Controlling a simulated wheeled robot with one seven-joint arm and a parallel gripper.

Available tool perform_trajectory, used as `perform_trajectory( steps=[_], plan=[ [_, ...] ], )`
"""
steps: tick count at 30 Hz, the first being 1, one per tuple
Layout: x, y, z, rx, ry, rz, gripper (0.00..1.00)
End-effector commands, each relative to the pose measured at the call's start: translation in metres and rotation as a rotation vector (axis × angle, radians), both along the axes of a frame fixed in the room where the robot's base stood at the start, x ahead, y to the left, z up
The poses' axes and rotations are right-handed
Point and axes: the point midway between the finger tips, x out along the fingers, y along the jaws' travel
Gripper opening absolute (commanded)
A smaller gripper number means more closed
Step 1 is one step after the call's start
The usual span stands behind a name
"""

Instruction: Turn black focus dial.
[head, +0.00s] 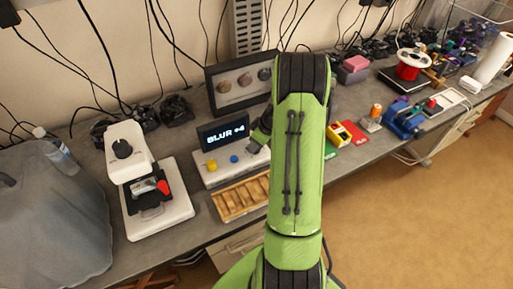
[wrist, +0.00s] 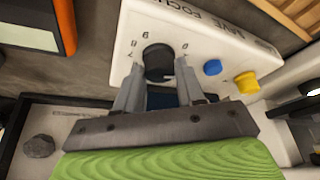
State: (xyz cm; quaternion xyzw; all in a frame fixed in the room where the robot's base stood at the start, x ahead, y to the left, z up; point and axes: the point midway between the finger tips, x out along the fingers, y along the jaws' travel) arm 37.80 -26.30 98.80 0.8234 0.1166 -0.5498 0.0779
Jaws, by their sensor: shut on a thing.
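The black focus dial (wrist: 158,58) sits on a white console (wrist: 215,35), in the wrist view. My gripper (wrist: 158,72) is shut on the dial, one finger on each side of it. A blue button (wrist: 212,67) and a yellow button (wrist: 244,82) are on the same console face. In the head view the console's screen (head: 224,135) reads "BLUR +4". There, my green arm and dark gripper (head: 261,132) hide the dial.
A white microscope (head: 125,150) stands left of the console. A wooden slotted tray (head: 238,200) lies in front of it and a framed display of stones (head: 236,86) stands behind it. A red card (head: 354,136) and other small items lie to the right.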

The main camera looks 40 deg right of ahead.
Motion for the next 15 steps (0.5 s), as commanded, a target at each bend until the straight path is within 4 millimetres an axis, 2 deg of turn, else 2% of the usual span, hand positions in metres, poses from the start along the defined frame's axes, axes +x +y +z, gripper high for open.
perform_trajectory(
  steps=[15],
  plan=[
    [0.0015,0.0037,-0.0019,-0.002,-0.005,-0.484,0.08]
  ],
)
